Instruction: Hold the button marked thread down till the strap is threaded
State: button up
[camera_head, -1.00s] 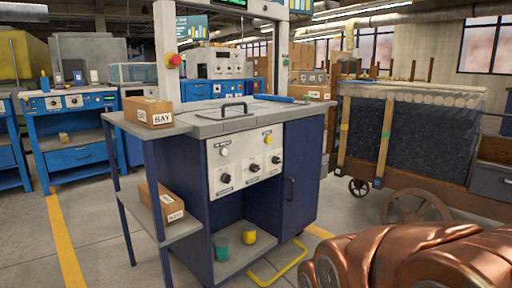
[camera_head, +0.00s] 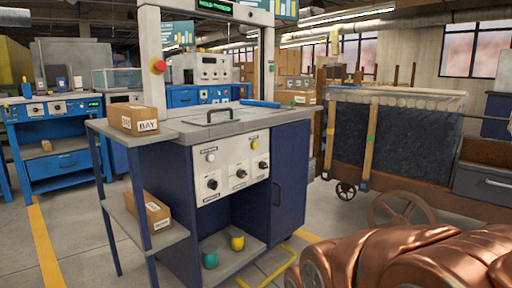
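A strapping machine with a grey top (camera_head: 180,132) and dark blue cabinet stands in the middle of the head view. Its pale front panel (camera_head: 232,165) has a white button (camera_head: 210,158) at upper left, a yellow button (camera_head: 254,145) at upper right and three black knobs below. The labels are too small to read, so I cannot tell which button is marked thread. A green-lit display (camera_head: 215,6) is on the arch (camera_head: 147,60); its text is not clearly legible. I see no strap. My gripper is not in view; my copper-coloured arm shows at lower right.
A red stop button (camera_head: 158,66) is on the arch post. Cartons (camera_head: 134,120) sit on the left side shelves. A teal cup (camera_head: 209,257) and yellow cup (camera_head: 237,240) stand below. A wheeled cart (camera_head: 390,135) stands right.

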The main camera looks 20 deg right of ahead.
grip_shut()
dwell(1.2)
